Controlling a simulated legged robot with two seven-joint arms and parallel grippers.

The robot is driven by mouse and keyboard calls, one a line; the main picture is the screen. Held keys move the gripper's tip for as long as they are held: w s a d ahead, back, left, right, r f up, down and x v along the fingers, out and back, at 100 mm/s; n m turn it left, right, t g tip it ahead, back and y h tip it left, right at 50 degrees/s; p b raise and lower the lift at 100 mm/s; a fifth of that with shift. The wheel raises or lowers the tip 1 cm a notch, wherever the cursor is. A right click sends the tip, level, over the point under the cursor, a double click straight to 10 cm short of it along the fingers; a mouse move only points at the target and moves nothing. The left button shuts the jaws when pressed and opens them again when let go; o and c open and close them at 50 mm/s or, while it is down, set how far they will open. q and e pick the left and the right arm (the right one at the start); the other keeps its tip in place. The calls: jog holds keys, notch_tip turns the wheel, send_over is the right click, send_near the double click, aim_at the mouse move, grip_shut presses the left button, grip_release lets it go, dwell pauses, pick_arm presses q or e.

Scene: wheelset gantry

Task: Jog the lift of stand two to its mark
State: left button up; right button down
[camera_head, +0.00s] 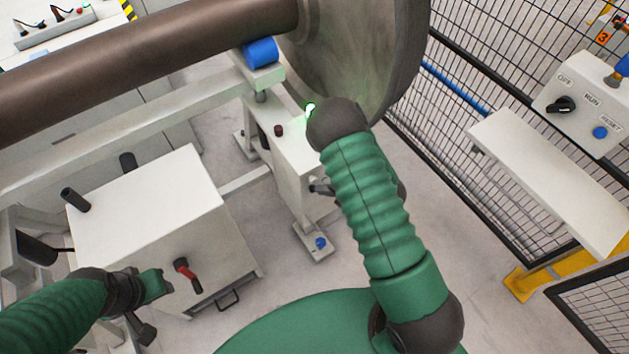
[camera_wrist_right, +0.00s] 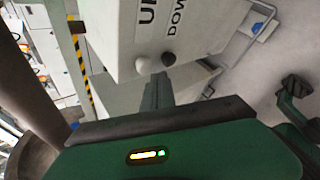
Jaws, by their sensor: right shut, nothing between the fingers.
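The lift stand (camera_head: 290,160) is a pale post under the axle, with a blue roller (camera_head: 262,52) on top. In the right wrist view its pale box (camera_wrist_right: 115,30) carries an UP label and a DOWN label, with a white button (camera_wrist_right: 142,66) and a dark button (camera_wrist_right: 168,59) below them. My right gripper (camera_wrist_right: 158,78) is shut and empty, its tips close to the two buttons; I cannot tell whether they touch. In the head view my right arm hides most of that gripper. My left gripper (camera_head: 152,300) is at lower left, its jaw state unclear. I see no stand number or lift mark.
A brown axle (camera_head: 140,50) with a large wheel (camera_head: 370,50) lies above the stand. A mesh fence (camera_head: 500,80) and an OFF/RUN/RESET panel (camera_head: 585,105) are at right.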

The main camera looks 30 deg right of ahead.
jog(key=shift+s, duration=0.2)
jog(key=s, duration=0.4)
jog(key=shift+s+d, duration=0.2)
jog(key=shift+s, duration=0.2)
dwell(1.4)
jog(key=w+r+m+g+h, duration=0.2)
jog(key=w+r+m+h, duration=0.25)
jog(key=r+m, duration=0.75)
jog(key=s+a+r+m+g, duration=0.4)
jog(key=s+a+m, duration=0.4)
jog(key=s+m, duration=0.3)
jog(key=shift+s+m, duration=0.3)
jog(key=shift+m, duration=1.1)
jog(key=shift+a, duration=0.15)
